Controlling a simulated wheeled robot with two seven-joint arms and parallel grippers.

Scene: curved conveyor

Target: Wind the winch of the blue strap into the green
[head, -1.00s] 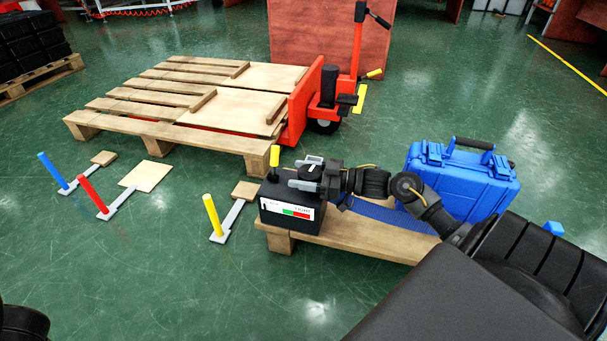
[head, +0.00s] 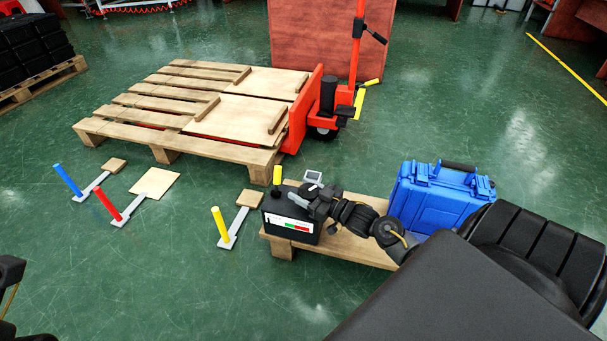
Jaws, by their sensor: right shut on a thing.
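The winch (head: 283,234) is a black box on the near end of a small wooden pallet. Its front has a white label with a green and a red field (head: 298,227); the needle is too small to read. A yellow upright handle (head: 277,176) stands on its top. My right gripper (head: 306,188) is over the box top, its grey fingers shut on a dark knob of the winch that they mostly hide. The blue strap is hidden behind my right forearm. My left gripper cannot be made out; only dark arm parts show lower left.
Blue (head: 68,180), red (head: 108,203) and yellow (head: 220,224) posts on grey floor bars stand left of the winch. A large pallet (head: 165,137) and a red pallet truck (head: 327,97) are behind. The green floor in front is clear.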

